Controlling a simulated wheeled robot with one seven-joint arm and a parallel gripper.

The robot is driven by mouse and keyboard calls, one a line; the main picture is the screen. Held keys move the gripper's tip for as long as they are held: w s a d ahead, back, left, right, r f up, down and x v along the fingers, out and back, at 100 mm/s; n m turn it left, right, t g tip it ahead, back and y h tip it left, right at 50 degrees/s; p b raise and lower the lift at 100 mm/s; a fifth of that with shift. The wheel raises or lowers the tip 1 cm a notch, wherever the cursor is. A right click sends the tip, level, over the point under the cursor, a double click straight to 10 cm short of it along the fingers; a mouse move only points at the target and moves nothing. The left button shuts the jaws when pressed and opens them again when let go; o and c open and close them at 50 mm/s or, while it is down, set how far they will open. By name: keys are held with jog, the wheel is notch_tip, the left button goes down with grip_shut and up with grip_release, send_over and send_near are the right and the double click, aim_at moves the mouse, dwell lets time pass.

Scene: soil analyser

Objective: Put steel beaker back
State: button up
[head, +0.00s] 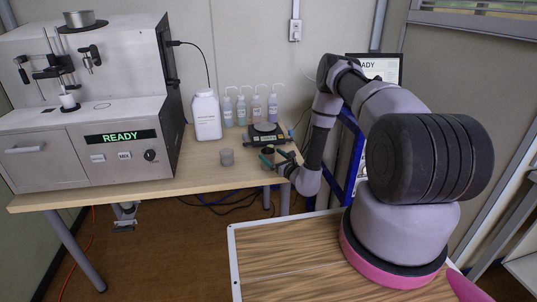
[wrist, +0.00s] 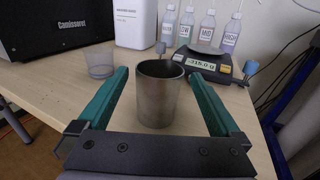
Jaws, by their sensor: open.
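The steel beaker (wrist: 158,100) stands upright on the table, centred in the wrist view, with its open top toward me. My gripper (wrist: 158,75) is open, with one teal finger on each side of the beaker. A gap shows between the beaker and each finger. In the head view my gripper (head: 268,160) is low over the right part of the table, in front of the scale. The beaker is mostly hidden there by the gripper.
A clear cup (head: 226,157) stands to the left of my gripper. Behind are the scale (head: 265,134), reading -315.0 g in the wrist view, a white jug (head: 206,116) and several labelled bottles (head: 241,109). The analyser (head: 85,110), showing READY, fills the left. The table's front edge is close.

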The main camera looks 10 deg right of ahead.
jog(key=v, duration=0.9)
jog(key=w+a+r+n+g+y, duration=0.15)
jog(key=a+r+n+y, duration=0.25)
jog(key=r, duration=0.5)
jog(key=a+r+n+g+y, duration=0.3)
jog(key=a+r+n+y, duration=0.15)
jog(key=r, duration=0.55)
jog(key=s+a+r+n+g, duration=0.2)
jog(key=s+r+n+g, duration=0.45)
jog(key=r, duration=0.25)
jog(key=s+a+r+n+g, duration=0.3)
jog(key=s+r+n+g, duration=0.35)
jog(key=r, duration=0.25)
jog(key=s+d+r+n+t+h, duration=0.5)
jog(key=s+d+r+t+h, duration=0.3)
jog(key=s+d+r+h, duration=0.5)
jog(key=s+d+r, duration=0.1)
jog(key=s, duration=0.3)
jog(key=shift+s+d+r+n, duration=0.2)
jog(key=shift+s+d+n, duration=0.05)
jog(key=shift+d+n, duration=0.1)
